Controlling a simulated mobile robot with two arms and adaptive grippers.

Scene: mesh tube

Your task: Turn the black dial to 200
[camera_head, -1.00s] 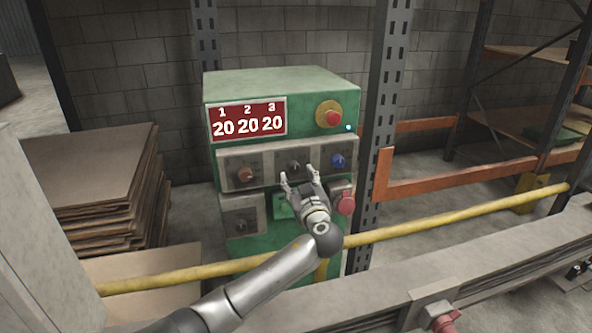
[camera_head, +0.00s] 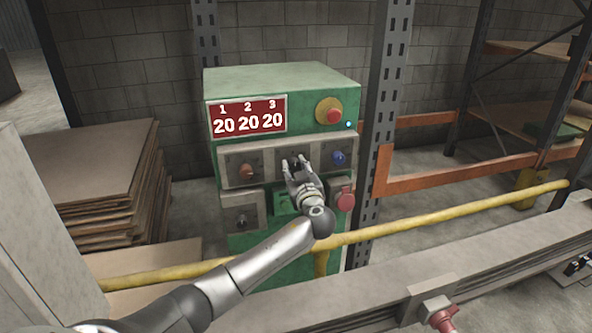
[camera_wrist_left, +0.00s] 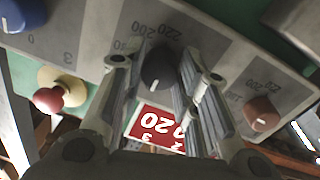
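The black dial (camera_wrist_left: 158,68) sits at the middle of the control panel, between a brown-red dial (camera_head: 246,171) and a blue dial (camera_head: 339,158). Scale marks 200 and 220 show beside it in the left wrist view. My left gripper (camera_head: 299,166) is at the panel. In the wrist view its open fingers (camera_wrist_left: 157,76) stand on either side of the black dial; a gap seems to remain, and I cannot tell whether they touch it. In the head view the fingers partly hide this dial. The red display (camera_head: 247,118) reads 20 under 1, 2 and 3. My right gripper is not in view.
A red button (camera_head: 333,117) on a yellow base is at the panel's upper right. A red knob (camera_head: 346,201) is close right of my gripper. A yellow rail (camera_head: 420,226) crosses in front of the green machine (camera_head: 280,84). Stacked boards (camera_head: 85,180) stand left.

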